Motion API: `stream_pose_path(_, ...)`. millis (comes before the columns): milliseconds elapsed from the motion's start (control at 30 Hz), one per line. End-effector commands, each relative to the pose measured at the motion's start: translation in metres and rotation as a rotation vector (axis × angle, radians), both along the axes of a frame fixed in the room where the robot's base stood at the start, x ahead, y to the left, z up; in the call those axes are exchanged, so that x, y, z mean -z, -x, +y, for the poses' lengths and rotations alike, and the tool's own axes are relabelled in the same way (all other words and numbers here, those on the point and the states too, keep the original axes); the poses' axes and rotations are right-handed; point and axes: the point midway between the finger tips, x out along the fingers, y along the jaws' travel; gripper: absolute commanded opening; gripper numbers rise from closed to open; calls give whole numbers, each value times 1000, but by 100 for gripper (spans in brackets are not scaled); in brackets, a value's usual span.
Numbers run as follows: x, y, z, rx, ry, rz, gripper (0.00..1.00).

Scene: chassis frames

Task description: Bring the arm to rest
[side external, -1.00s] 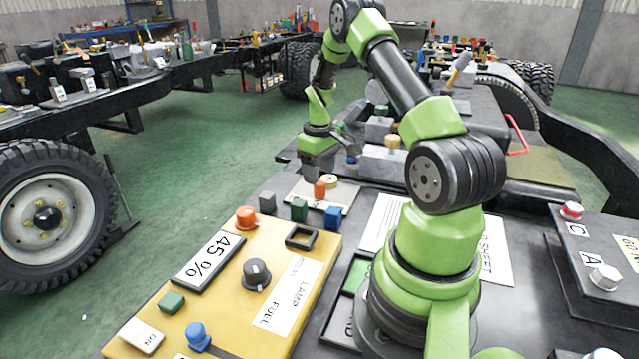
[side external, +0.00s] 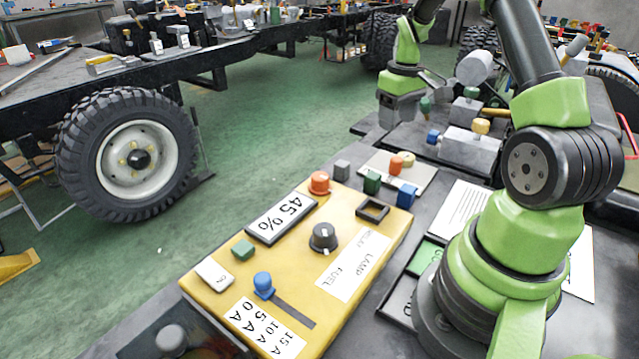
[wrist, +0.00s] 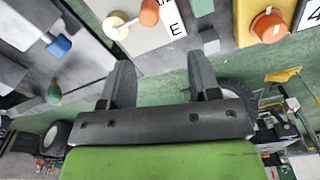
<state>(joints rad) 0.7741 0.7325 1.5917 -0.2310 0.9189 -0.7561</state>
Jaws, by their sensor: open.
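My gripper (side external: 398,112) hangs at the far side of the work, beyond the yellow panel (side external: 345,270), in the side external view. In the wrist view its two dark fingers stand apart with nothing between them (wrist: 160,78). Green floor shows behind the gap. My green and black arm arches from its base at the right to the gripper. The fingertips are small in the side view, and no contact with anything can be made out.
The panel carries an orange button (side external: 319,183), a dark knob (side external: 323,237) and a blue slider knob (side external: 263,285). A pale plate (side external: 418,181) with small coloured parts and a grey block with a yellow-topped knob (side external: 481,127) lie near the gripper. Green floor is open at left.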

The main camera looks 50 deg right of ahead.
Motion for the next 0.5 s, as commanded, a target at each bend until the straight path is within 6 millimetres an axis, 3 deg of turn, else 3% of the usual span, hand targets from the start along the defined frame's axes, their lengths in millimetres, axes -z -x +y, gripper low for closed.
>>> stream_pose_path(100,-41,-13,32,2,29,-65,56)
stream_pose_path(267,-95,-17,92,22,44,-175,56)
stream_pose_path(500,-152,13,178,44,8,-344,56)
